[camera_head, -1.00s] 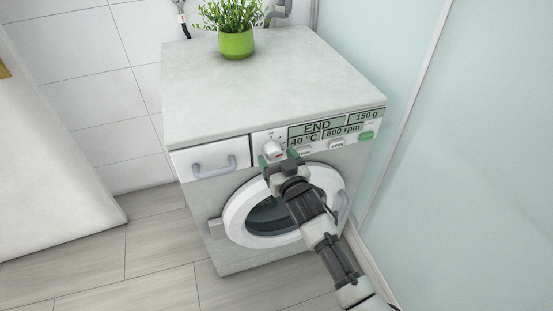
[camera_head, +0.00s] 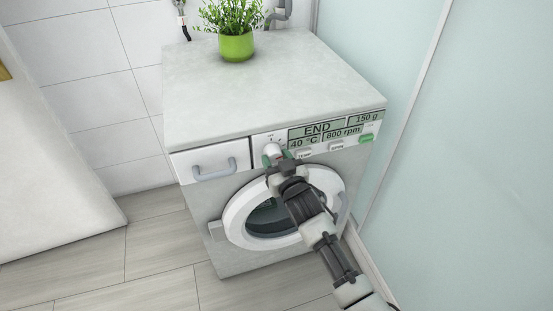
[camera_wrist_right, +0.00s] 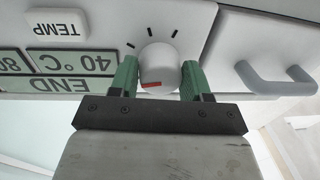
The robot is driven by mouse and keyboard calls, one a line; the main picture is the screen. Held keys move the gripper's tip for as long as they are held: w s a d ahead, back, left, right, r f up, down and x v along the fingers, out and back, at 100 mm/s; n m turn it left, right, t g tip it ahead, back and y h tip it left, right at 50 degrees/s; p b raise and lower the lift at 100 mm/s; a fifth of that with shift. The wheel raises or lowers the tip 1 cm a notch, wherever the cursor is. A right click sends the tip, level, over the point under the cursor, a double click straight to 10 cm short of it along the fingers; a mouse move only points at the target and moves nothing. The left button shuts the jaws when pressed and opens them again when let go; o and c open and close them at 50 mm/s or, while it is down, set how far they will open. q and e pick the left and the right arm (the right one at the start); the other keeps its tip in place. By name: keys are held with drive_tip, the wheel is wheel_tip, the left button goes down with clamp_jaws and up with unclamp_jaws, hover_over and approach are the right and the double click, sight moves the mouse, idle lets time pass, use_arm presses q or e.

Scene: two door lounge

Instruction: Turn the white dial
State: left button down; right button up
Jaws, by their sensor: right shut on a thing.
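The white dial (camera_head: 272,150) is on the front panel of the washing machine (camera_head: 220,90), between the drawer and the display. In the right wrist view the dial (camera_wrist_right: 159,68) carries a red mark at its edge, with black tick marks around it. My right gripper (camera_head: 275,157) is at the dial. Its green fingers (camera_wrist_right: 158,78) stand on either side of the dial and are shut on it. My left gripper is not in view.
A display (camera_head: 330,132) reads END, 40 °C, 800 rpm and 150 g. A drawer with a grey handle (camera_head: 214,166) is left of the dial. The round door (camera_head: 235,215) is below. A potted plant (camera_head: 236,46) stands on top. A glass wall (camera_head: 460,170) is close on the right.

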drive_tip(key=n+p, duration=0.2)
drive_tip(key=n, duration=0.4)
drive_tip(key=shift+r+p, duration=0.15)
drive_tip(key=shift+p, duration=0.2)
drive_tip(key=n, duration=0.4)
drive_tip(key=shift+d+g+h+p, duration=0.1)
drive_tip(key=shift+g+h+p, duration=0.2)
drive_tip(key=shift+h, duration=0.1)
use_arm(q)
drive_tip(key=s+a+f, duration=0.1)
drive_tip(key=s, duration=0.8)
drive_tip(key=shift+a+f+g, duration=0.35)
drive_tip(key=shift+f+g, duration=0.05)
use_arm(e)
drive_tip(key=n, duration=0.4)
drive_tip(key=shift+n+h, duration=0.3)
drive_tip(key=o, duration=0.9)
drive_tip(key=shift+r, duration=0.1)
use_arm(q)
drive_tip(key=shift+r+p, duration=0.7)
drive_tip(key=shift+p, duration=0.1)
use_arm(e)
drive_tip(key=v, duration=1)
drive_tip(key=shift+s, duration=0.4)
drive_tip(key=shift+d, duration=0.1)
